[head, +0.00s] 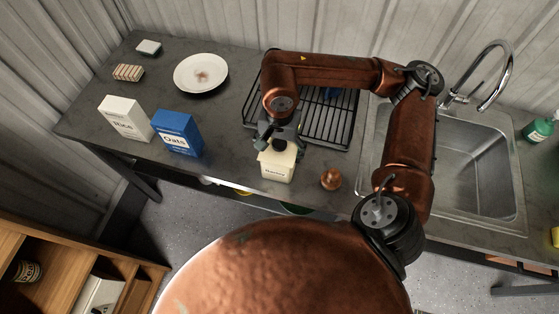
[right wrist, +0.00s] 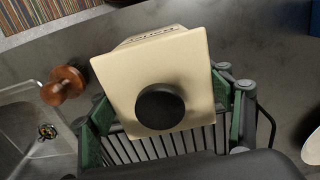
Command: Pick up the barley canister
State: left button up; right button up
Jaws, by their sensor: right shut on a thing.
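The barley canister (head: 277,168) is cream with a dark label on its front and stands near the front edge of the dark counter in the head view. In the right wrist view its square lid with a round black knob (right wrist: 160,107) fills the middle. My right gripper (head: 278,143) comes from above and behind the canister. In the right wrist view its green-padded fingers (right wrist: 168,120) are on both sides of the canister, shut on it. I cannot tell whether its base touches the counter. My left gripper is not in view.
A blue oats box (head: 177,134) and a white rice box (head: 126,119) stand left of the canister. A wooden knob-like object (head: 331,179) is close on its right. A black dish rack (head: 318,120) lies behind, the sink (head: 476,170) far right. A white plate (head: 201,73) is at back left.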

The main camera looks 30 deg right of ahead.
jog(key=shift+c, duration=1)
jog(key=shift+r, duration=0.1)
